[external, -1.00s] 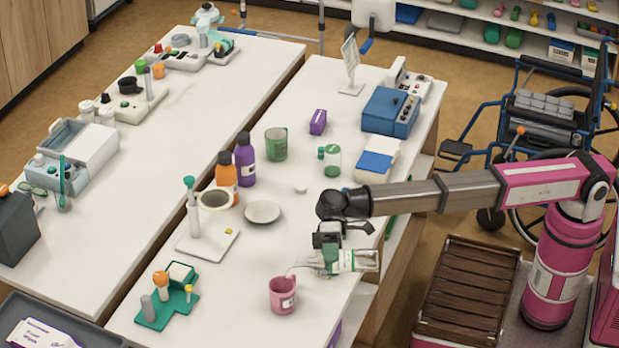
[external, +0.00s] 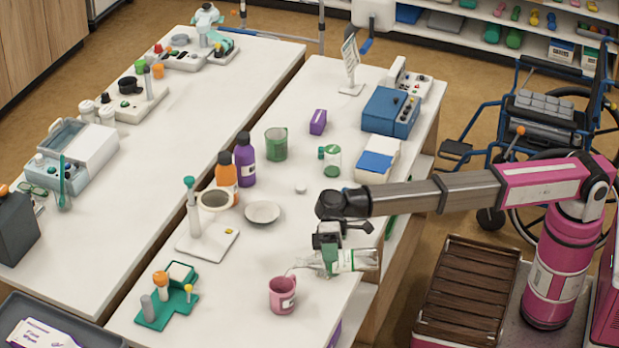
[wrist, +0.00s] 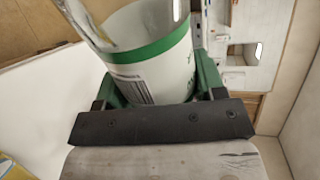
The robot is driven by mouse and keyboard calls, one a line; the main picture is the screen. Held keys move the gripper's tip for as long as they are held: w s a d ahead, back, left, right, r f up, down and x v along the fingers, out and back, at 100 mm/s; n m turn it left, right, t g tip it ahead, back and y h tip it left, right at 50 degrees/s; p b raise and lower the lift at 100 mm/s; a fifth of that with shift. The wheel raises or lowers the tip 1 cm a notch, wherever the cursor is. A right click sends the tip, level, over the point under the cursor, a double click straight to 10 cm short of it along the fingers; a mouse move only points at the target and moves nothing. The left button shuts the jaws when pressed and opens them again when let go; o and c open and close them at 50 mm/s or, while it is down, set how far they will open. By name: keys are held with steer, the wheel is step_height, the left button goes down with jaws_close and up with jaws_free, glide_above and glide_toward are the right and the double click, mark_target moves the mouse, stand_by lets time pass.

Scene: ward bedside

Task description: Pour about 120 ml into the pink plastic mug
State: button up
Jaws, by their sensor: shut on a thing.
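The pink plastic mug (external: 282,296) stands upright near the front of the table. My gripper (external: 329,260) is shut on a clear bottle (external: 357,260) with a green-and-white label. The bottle lies nearly level, its mouth toward the left, and a thin clear stream runs from it down toward the mug. In the wrist view the bottle (wrist: 150,60) sits between the green finger pads. The liquid level inside the mug cannot be made out.
A white dish (external: 262,212), an orange bottle (external: 226,177) and a purple bottle (external: 245,160) stand behind the mug. A teal stand (external: 160,312) is to its left. A green mug (external: 276,144) and a small green-and-clear jar (external: 331,160) stand farther back.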

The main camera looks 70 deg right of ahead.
steer(key=n, duration=0.1)
steer(key=n+t, duration=0.1)
steer(key=n, duration=0.1)
steer(key=shift+s+d+r, duration=0.15)
steer(key=shift+s, duration=0.15)
steer(key=shift+y, duration=0.3)
steer(key=shift+r+n, duration=0.1)
steer(key=shift+n, duration=0.3)
stand_by(1.5)
